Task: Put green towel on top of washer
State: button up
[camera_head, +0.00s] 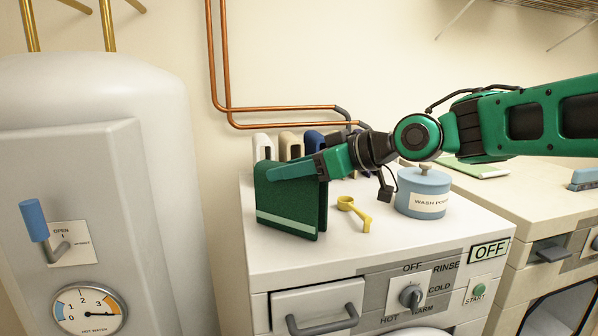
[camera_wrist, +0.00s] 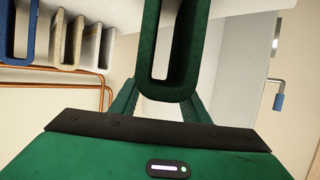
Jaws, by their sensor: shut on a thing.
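The green towel (camera_head: 290,205), folded with a pale stripe near its lower edge, stands upright at the left end of the white washer's (camera_head: 370,255) top. I cannot tell whether its lower edge touches the surface. My gripper (camera_head: 298,168) reaches in from the right and is shut on the towel's upper part. In the wrist view the towel's folded end (camera_wrist: 174,85) sits between the fingers, with an open loop in its fold.
White, tan and blue folded towels (camera_head: 313,141) stand behind the green one. A yellow scoop (camera_head: 354,212) and a blue washing powder tub (camera_head: 423,193) are on the washer to the right. A water heater (camera_head: 90,180) stands left. Copper pipes (camera_head: 280,108) run along the wall.

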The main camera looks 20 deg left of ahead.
jog(key=shift+f, duration=0.1)
jog(key=o, duration=1.5)
jog(key=shift+d, duration=0.1)
jog(key=v, duration=1.2)
jog(key=shift+w, duration=0.1)
